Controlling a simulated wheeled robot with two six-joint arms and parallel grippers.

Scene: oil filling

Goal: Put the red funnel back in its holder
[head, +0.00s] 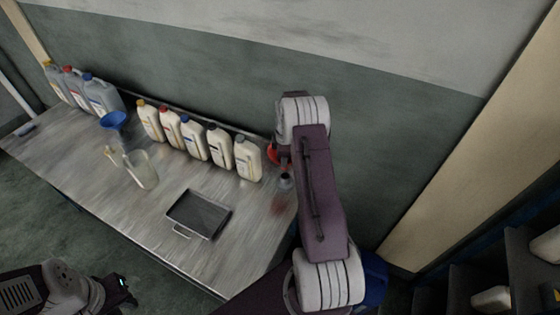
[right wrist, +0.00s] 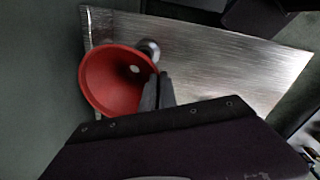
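The red funnel (head: 272,154) shows only as a small part at the left of my right arm in the head view; the arm hides the rest. In the right wrist view the funnel (right wrist: 108,84) has its wide mouth towards the camera. My right gripper (right wrist: 158,92) has its fingers close together at the funnel's right rim and looks shut on it. A small round grey piece (head: 285,181), perhaps the holder, stands at the table's right end and shows behind the rim in the wrist view (right wrist: 149,48). My left gripper (head: 122,286) is low at the left, its fingers unclear.
The metal table (head: 90,168) carries several oil bottles (head: 194,138) along the wall, a blue funnel (head: 114,121), a clear jug (head: 142,170) and a dark tray (head: 199,213). The table's front is mostly clear. Shelves (head: 480,275) stand at the lower right.

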